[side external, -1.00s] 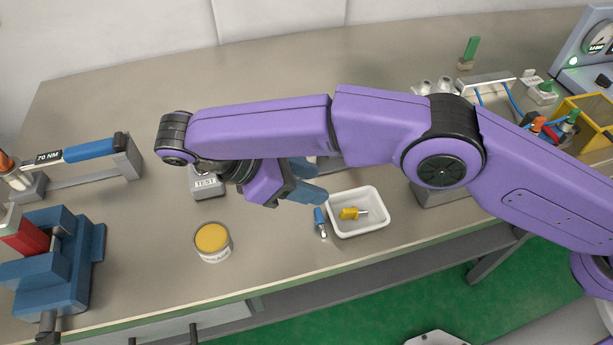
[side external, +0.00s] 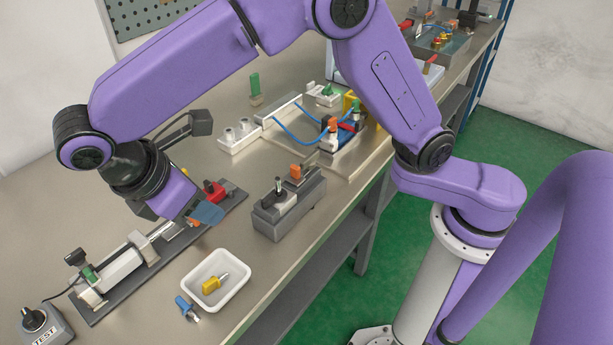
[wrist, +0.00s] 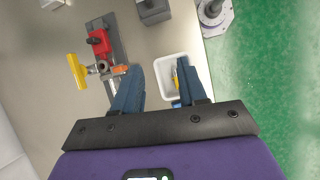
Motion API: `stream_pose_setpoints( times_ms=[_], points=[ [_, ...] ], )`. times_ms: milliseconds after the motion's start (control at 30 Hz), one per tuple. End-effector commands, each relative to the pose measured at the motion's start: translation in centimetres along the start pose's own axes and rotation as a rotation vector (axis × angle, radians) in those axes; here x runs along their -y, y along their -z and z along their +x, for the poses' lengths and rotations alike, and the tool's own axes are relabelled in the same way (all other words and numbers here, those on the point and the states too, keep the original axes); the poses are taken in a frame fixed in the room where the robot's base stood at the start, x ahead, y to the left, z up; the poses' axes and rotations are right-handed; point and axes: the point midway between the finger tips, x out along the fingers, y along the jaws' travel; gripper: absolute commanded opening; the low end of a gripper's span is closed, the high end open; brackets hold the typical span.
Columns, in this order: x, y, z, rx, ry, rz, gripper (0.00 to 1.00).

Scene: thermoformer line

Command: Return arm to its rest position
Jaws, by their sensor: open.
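My gripper (side external: 207,213) hangs from my purple arm above the bench, with its blue fingers pointing down. In the wrist view the two fingers of my gripper (wrist: 160,85) stand apart with nothing held between them. A white tray (side external: 234,290) lies below and in front of the fingers, apart from them. A yellow-handled piece (side external: 211,286) lies in the tray. A blue-handled piece (side external: 186,307) lies on the bench just outside the tray. In the wrist view the tray (wrist: 163,70) is partly hidden by the right finger.
A long dark fixture with a red clamp (side external: 214,192) lies behind the gripper. A grey block with an orange-topped part (side external: 301,174) stands right of it. A TEST box (side external: 45,326) sits at lower left. The green floor (side external: 500,150) is clear beyond the bench edge.

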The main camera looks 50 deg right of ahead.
Motion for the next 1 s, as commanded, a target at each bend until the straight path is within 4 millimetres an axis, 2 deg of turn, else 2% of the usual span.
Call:
stream_pose_setpoints(
  times_ms=[33,267,467,600,800,1000],
  points=[
    [0.3,-1.9,0.4,-0.031,0.006,0.018,0.42],
    [2.7,-8.7,3.0,-0.168,0.036,0.095,0.42],
    [6.0,-14.6,6.0,-0.283,0.071,0.174,0.42],
    [8.8,-18.5,8.6,-0.362,0.100,0.233,0.42],
    [12.7,-22.8,12.0,-0.453,0.139,0.311,0.42],
    [14.8,-24.6,13.8,-0.496,0.160,0.351,0.42]
  ],
)
